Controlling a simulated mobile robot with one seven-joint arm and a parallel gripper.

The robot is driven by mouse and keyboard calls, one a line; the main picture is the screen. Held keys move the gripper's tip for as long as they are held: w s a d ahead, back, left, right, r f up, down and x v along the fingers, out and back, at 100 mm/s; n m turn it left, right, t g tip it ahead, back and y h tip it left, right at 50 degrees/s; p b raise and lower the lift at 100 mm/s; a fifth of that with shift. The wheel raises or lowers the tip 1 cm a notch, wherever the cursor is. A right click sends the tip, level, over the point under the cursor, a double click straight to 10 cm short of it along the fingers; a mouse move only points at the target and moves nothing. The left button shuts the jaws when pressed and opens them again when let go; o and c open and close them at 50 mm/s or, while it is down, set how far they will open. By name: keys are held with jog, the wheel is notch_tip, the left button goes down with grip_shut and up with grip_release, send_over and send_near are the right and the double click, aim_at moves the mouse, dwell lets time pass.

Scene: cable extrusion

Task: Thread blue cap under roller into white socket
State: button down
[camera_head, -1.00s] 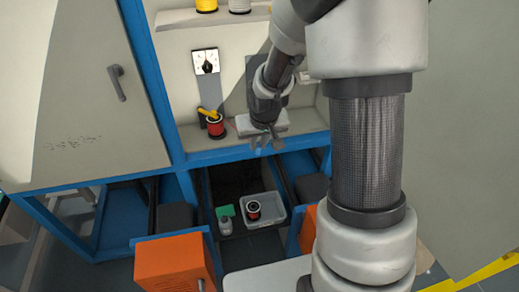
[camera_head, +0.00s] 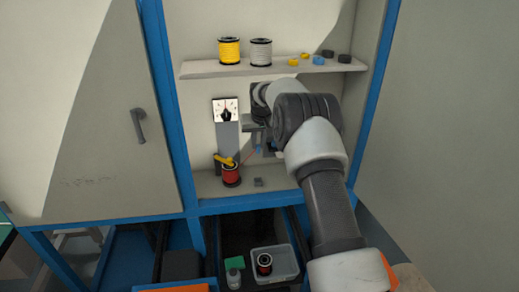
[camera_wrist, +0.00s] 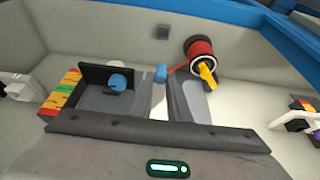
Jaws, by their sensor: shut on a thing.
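The blue cap (camera_wrist: 160,73) is on the end of a red cable (camera_wrist: 176,69) and sits between the fingertips of my gripper (camera_wrist: 160,80), which is shut on it. The cable runs taut to the red spool (camera_wrist: 202,49) with a yellow piece on it. In the head view my gripper (camera_head: 257,146) is raised right of the red spool (camera_head: 231,175). A round blue part, perhaps the roller (camera_wrist: 117,83), shows by a dark bracket (camera_wrist: 98,76) left of the cap. A white part, perhaps the socket (camera_wrist: 20,87), shows at the left edge.
A gauge panel (camera_head: 226,112) stands behind the red spool. A shelf (camera_head: 220,69) above holds yellow and white spools and small blocks. A small grey block (camera_head: 258,183) lies on the cabinet floor. A tray (camera_head: 283,262) stands below.

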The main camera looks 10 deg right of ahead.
jog(key=f+b, duration=0.1)
jog(key=f, duration=0.3)
jog(key=w+f+b, duration=0.1)
jog(key=f+b, duration=0.1)
jog(key=f, duration=0.2)
jog(key=f+b, duration=0.2)
jog(key=f, duration=0.2)
jog(key=shift+w+f, duration=0.15)
notch_tip(320, 180, down, 2)
jog(key=shift+f+b, duration=0.15)
jog(key=shift+b, duration=0.95)
jog(key=shift+f+b, duration=0.55)
jog(key=shift+f, duration=0.2)
jog(key=shift+f+b, duration=0.25)
jog(key=shift+b, duration=0.05)
jog(key=c, duration=1.6)
grip_release()
jog(key=shift+r, duration=0.1)
